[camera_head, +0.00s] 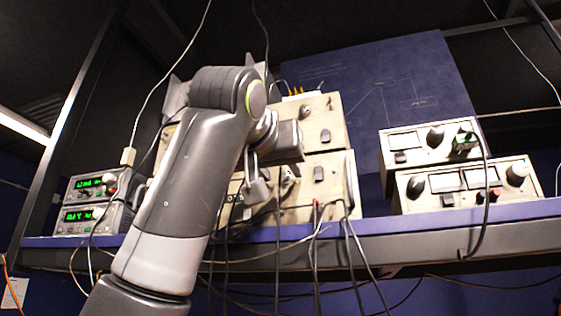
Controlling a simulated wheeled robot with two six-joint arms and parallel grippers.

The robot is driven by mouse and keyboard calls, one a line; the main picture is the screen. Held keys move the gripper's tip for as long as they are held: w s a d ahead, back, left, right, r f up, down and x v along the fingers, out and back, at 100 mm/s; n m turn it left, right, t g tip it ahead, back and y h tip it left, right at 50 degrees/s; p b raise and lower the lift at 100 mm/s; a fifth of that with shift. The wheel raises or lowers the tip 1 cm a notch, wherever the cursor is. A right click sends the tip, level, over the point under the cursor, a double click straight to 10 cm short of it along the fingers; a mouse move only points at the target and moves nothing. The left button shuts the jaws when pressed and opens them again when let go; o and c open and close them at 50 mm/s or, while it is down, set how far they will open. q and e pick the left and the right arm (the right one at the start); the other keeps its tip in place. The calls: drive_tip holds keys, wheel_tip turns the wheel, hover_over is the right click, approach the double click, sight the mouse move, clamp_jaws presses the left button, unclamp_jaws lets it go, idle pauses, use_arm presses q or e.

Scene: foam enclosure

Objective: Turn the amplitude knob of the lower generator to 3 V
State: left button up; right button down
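Two beige instruments are stacked in the middle of the shelf, an upper one (322,112) and a lower one (336,168). The lower one has a dark knob (318,174) on its right part and leads plugged in along its bottom edge. My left gripper (258,184) is in front of the lower instrument's panel, close to its controls. Whether it touches a knob cannot be told, nor whether its fingers are open or shut. My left arm hides much of both panels. The amplitude markings are too small to read. My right gripper is out of view.
At right, two more stacked instruments, upper (408,157) and lower (411,193), have meters and knobs. At left are two units with green displays (84,215). Several cables hang over the shelf's blue edge (420,225). A blue panel (400,75) stands behind.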

use_arm(q)
drive_tip(key=shift+w+d, duration=0.1)
drive_tip(key=shift+w, duration=0.4)
clamp_jaws()
drive_tip(key=shift+m, duration=0.3)
drive_tip(key=m, duration=0.3)
drive_tip(key=shift+m, duration=0.3)
drive_tip(key=m, duration=0.5)
drive_tip(key=shift+m+p, duration=0.3)
drive_tip(key=shift+p, duration=0.05)
